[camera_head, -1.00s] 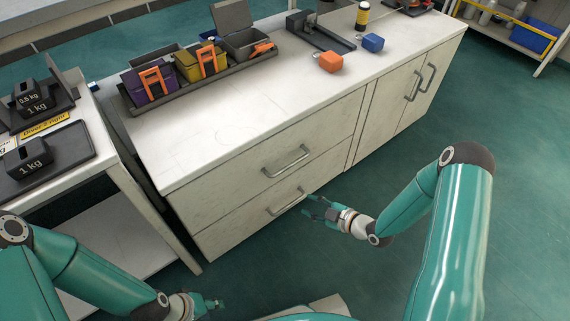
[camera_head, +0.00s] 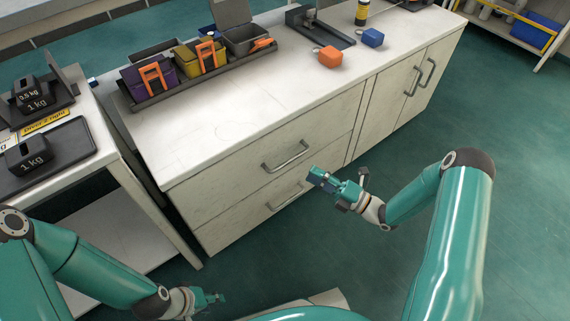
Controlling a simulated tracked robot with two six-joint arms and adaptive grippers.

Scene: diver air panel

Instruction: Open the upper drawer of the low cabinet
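The low cabinet (camera_head: 225,210) is pale, with two drawers on its left part. The upper drawer (camera_head: 238,168) appears closed, its front flush, with a metal bar handle (camera_head: 287,156).
A side table (camera_head: 105,160) with black weights (camera_head: 30,152) stands left of the cabinet. Cupboard doors (camera_head: 405,90) are on the right. Floor in front is clear.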

